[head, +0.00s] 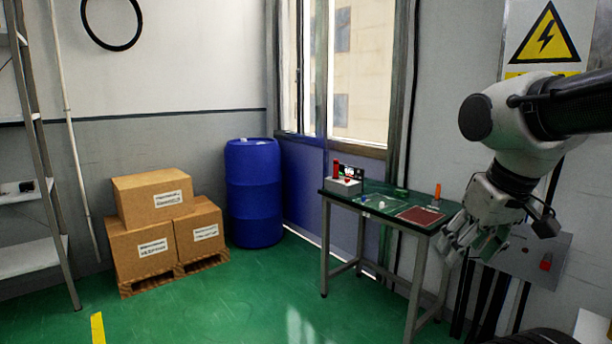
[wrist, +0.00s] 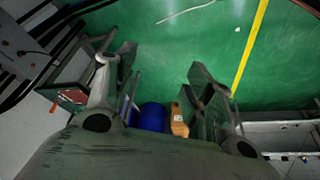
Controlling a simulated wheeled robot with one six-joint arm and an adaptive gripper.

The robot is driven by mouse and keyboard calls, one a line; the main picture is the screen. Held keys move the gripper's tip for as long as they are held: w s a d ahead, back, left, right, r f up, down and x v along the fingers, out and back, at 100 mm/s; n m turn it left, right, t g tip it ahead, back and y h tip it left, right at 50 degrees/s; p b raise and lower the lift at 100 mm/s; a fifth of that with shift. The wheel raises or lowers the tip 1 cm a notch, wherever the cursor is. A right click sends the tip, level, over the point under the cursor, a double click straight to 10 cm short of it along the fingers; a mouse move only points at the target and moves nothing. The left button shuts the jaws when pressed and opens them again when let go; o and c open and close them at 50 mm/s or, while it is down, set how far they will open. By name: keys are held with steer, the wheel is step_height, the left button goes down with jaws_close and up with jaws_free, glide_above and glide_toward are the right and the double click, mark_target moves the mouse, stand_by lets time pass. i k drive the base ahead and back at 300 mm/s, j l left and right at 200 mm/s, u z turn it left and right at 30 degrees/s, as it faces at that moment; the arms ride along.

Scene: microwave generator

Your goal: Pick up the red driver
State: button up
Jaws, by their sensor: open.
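A small workbench (head: 368,212) with a dark green top stands by the window. A small red upright piece (head: 336,168) stands at its left end, by a white and black item. An orange-red upright handle (head: 437,191) stands at its right back edge. The pieces are too small for me to tell which is the red driver. My gripper (head: 462,240) is in front of the bench's right end, apart from both pieces. In the wrist view my gripper (wrist: 160,62) has its fingers spread and nothing between them. An orange piece (wrist: 54,108) shows left of the fingers there.
A dark red mat (head: 418,216) lies on the bench's right part. A grey panel with a red knob (head: 545,262) is on the right. A blue barrel (head: 253,195), stacked cardboard boxes (head: 143,250) and a shelf (head: 30,256) stand to the left. The green floor between is clear.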

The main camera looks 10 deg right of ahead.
mark_target(335, 162)
steer(key=z, duration=0.35)
steer(key=i+j, duration=0.4)
steer(key=i, duration=0.2)
steer(key=i+j, duration=0.35)
steer(key=i, duration=0.25)
steer(key=i+j, duration=0.4)
steer(key=i, duration=0.15)
steer(key=i+j, duration=0.4)
steer(key=i, duration=0.2)
steer(key=i+j, duration=0.35)
steer(key=i, duration=0.25)
steer(key=i+j, duration=0.4)
steer(key=i, duration=0.2)
